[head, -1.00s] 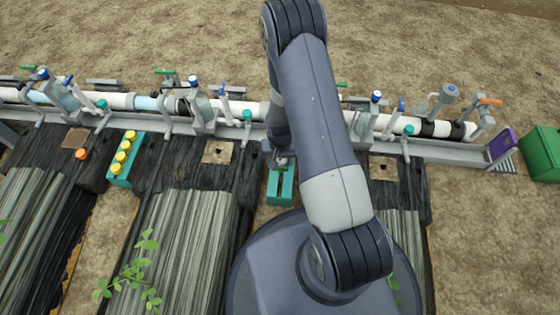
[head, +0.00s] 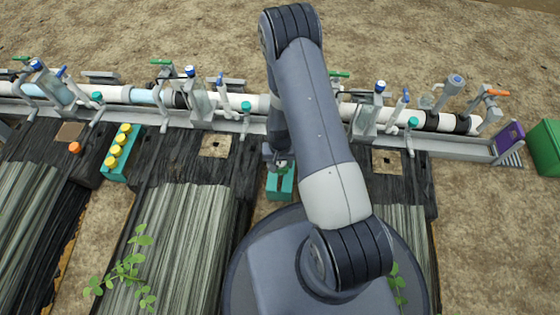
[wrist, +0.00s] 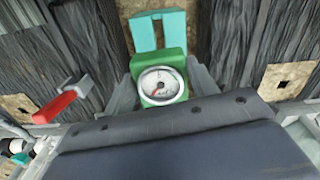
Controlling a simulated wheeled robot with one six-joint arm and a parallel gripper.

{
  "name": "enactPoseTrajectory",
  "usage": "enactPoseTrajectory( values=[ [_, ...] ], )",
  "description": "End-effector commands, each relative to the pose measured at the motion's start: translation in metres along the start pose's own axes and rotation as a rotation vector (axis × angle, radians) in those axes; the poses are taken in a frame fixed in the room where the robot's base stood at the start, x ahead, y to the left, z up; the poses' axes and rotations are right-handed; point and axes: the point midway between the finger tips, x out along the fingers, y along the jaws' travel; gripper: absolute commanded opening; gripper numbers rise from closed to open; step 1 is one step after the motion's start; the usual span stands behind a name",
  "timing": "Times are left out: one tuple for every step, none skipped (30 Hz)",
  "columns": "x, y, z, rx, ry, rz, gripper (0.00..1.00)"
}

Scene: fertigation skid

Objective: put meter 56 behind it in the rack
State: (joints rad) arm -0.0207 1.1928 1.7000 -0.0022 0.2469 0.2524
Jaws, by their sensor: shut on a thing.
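Meter 56 is a green block with a round white gauge dial (wrist: 160,85) and a red needle. My gripper (wrist: 160,80) is shut on it, with one grey finger on each side. The teal rack (wrist: 146,36) lies just beyond the meter in the wrist view, with an open slot between its bars; the meter overlaps its near edge. In the head view the rack (head: 280,188) stands on the soil between two black-covered beds, and my gripper (head: 279,165) is at its far end. My arm hides part of this area. I cannot tell whether the meter touches the rack.
A white pipe (head: 115,94) with valves and grey rails runs across behind. A red-handled valve (wrist: 60,105) stands left of my gripper in the wrist view. A teal holder with yellow caps (head: 120,152) is at the left; a green box (head: 544,147) is far right.

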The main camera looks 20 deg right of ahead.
Motion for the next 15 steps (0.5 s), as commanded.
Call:
enactPoseTrajectory(
  values=[
    [0.007, 0.0, 0.0, 0.0, 0.0, 0.0, 0.3],
    [0.01, 0.0, 0.0, 0.0, 0.0, 0.0, 0.3],
    [0.013, 0.0, 0.0, 0.0, 0.0, 0.0, 0.3],
    [0.016, 0.0, 0.0, 0.0, 0.0, 0.0, 0.3],
    [0.018, 0.0, 0.0, 0.0, 0.0, 0.0, 0.3],
    [0.021, 0.0, 0.0, 0.0, 0.0, 0.0, 0.3],
    [0.024, 0.0, 0.0, 0.0, 0.0, 0.0, 0.3],
    [0.026, 0.0, 0.0, 0.0, 0.0, 0.0, 0.3],
    [0.029, 0.0, 0.0, 0.0, 0.0, 0.0, 0.3],
    [0.032, 0.0, 0.0, 0.0, 0.0, 0.0, 0.3],
    [0.034, 0.0, 0.0, 0.0, 0.0, 0.0, 0.3],
    [0.037, 0.0, 0.0, 0.0, 0.0, 0.0, 0.3],
    [0.04, 0.0, 0.0, 0.0, 0.0, 0.0, 0.3],
    [0.042, 0.0, 0.0, 0.0, 0.0, 0.0, 0.3],
    [0.044, 0.0, 0.0, 0.0, 0.0, 0.0, 0.3]
  ],
)
